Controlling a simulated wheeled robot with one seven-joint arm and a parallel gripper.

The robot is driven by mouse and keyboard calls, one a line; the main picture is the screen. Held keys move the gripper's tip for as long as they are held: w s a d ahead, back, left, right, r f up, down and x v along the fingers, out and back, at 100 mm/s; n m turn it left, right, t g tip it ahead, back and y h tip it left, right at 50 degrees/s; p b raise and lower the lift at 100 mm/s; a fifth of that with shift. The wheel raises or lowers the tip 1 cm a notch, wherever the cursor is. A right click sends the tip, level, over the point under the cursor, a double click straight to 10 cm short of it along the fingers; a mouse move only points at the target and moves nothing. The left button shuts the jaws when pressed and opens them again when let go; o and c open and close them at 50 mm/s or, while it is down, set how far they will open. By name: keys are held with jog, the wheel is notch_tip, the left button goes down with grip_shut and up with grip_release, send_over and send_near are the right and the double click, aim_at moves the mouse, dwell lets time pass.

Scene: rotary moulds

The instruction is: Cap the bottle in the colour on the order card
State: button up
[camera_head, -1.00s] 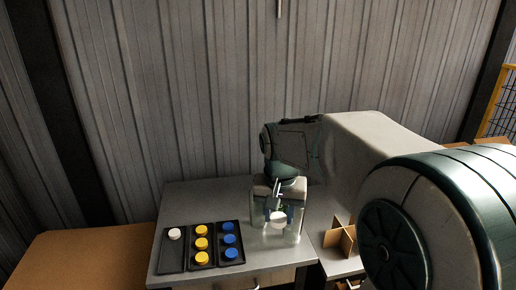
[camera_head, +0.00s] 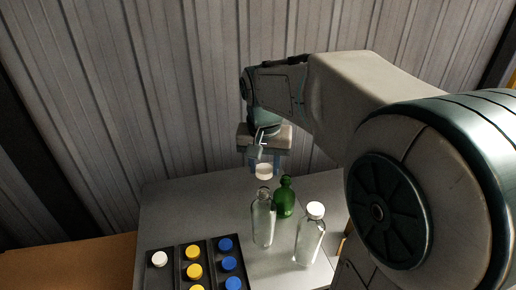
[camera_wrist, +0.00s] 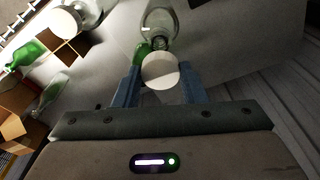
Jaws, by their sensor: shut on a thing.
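My gripper (camera_head: 264,166) is shut on a white cap (camera_head: 264,172), which also shows between the fingers in the wrist view (camera_wrist: 160,71). The cap is above an uncapped clear bottle (camera_head: 263,219) and appears apart from it. That bottle's open neck is just beyond the cap in the wrist view (camera_wrist: 160,38). A green bottle (camera_head: 286,200) stands behind and to the right of the clear one. Another clear bottle (camera_head: 309,240) wears a white cap, front right. No order card is in view.
Dark trays at the front left hold one white cap (camera_head: 159,259), yellow caps (camera_head: 193,252) and blue caps (camera_head: 225,244). A cardboard box (camera_wrist: 46,40) with bottles shows at the wrist view's left. A corrugated wall (camera_head: 130,120) stands behind the table.

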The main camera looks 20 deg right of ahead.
aim_at(264, 190)
jog(key=shift+w, duration=0.1)
jog(key=shift+f+b, duration=0.65)
jog(key=shift+f, duration=0.05)
jog(key=shift+f+b, duration=1.25)
jog(key=shift+f, duration=0.4)
jog(key=shift+f+b, duration=0.6)
jog(key=shift+f, duration=0.2)
dwell(0.4)
jog(key=o, duration=1.5)
jog(key=shift+r, duration=0.15)
